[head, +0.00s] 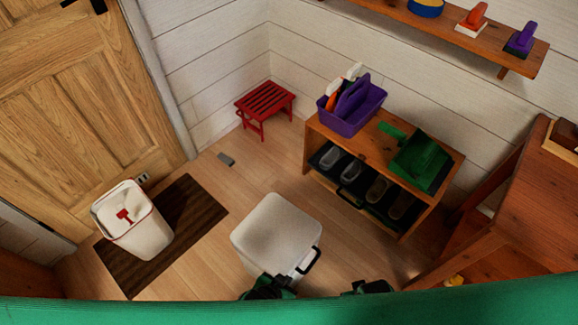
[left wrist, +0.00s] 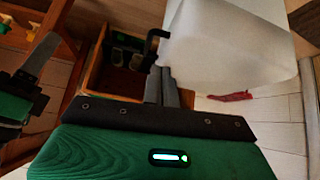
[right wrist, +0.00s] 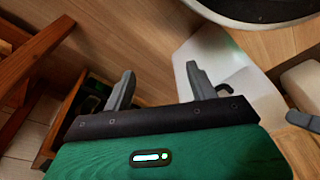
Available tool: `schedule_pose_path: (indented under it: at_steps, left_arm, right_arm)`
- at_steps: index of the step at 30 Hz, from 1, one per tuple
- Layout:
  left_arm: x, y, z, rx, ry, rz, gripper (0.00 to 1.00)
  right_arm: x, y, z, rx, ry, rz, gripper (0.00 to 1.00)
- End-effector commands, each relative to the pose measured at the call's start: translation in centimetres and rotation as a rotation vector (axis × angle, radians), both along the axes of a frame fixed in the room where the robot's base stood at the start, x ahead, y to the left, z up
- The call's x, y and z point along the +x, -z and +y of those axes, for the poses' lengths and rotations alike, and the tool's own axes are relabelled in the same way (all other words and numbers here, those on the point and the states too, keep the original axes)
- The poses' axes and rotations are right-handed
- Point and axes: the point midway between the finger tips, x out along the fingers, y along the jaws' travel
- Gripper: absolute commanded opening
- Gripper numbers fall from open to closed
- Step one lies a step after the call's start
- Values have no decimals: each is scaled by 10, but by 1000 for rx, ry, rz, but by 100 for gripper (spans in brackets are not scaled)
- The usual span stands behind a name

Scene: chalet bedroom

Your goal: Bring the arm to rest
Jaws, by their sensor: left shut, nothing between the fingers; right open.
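My left gripper (head: 268,288) is low at the front of the head view, at the near side of the white container (head: 275,228). In the left wrist view its two fingers (left wrist: 164,82) are together with nothing between them, and their tips are close to the container's black handle (left wrist: 152,48); I cannot tell whether they touch it. My right gripper (head: 367,287) is partly hidden behind the green edge at the bottom of the head view. In the right wrist view its fingers (right wrist: 160,82) are spread apart and empty over the floor.
A low wooden shelf (head: 318,130) holds a purple caddy (head: 352,108) and a green dustpan (head: 420,160), with shoes below. A red stool (head: 265,103) stands by the wall. A white bin (head: 138,225) stands on a brown mat (head: 195,215). A wooden table (head: 525,190) is at right.

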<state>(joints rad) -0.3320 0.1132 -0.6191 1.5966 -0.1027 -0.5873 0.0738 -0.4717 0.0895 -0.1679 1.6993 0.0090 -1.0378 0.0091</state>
Motion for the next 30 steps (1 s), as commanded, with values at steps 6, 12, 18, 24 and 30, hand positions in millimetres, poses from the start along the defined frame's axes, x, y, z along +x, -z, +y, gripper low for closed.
schedule_pose_path:
  at_steps: [6, 12, 18, 24, 30]
  left_arm:
    - [-11, 25, 112, 132, -215, 221, 0]
    - [-38, 34, 188, 205, -351, 386, 0]
    - [-59, 48, 215, 233, -393, 456, 0]
    - [-80, 78, 220, 244, -387, 468, 0]
    - [-120, 110, 231, 259, -379, 484, 0]
  right_arm:
    - [0, 0, 0, 0, 0, 0, 58]
    - [0, 0, 0, 0, 0, 0, 58]
    - [-9, 13, -2, -5, -3, 12, 58]
    - [-30, 43, -7, -11, -8, 26, 58]
    - [-71, 74, -18, -21, -16, 48, 58]
